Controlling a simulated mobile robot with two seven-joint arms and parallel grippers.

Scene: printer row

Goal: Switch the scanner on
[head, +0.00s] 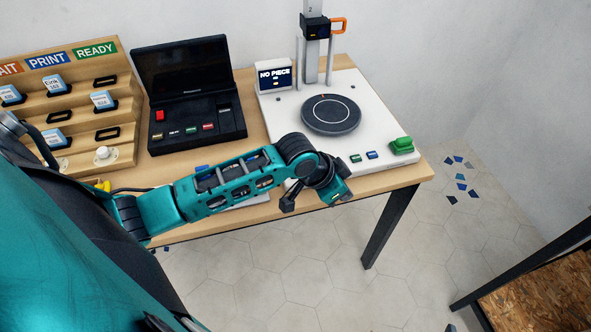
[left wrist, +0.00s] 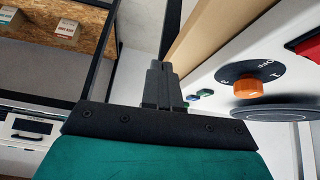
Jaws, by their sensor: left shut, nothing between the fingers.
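The scanner (head: 375,125) is a white unit on the table with a dark round turntable (head: 331,113), a rear column and a "NO PIECE" display (head: 275,76). In the left wrist view an orange rotary knob (left wrist: 246,86) sits on a black dial with white marks, to the right of my fingers. The knob does not show in the head view. My left gripper (head: 343,198) is at the scanner's front edge; in the left wrist view its fingers (left wrist: 158,68) are together and empty, apart from the knob. My right gripper is not in view.
A wood-topped shelf (head: 540,290) is at lower right, with open floor between.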

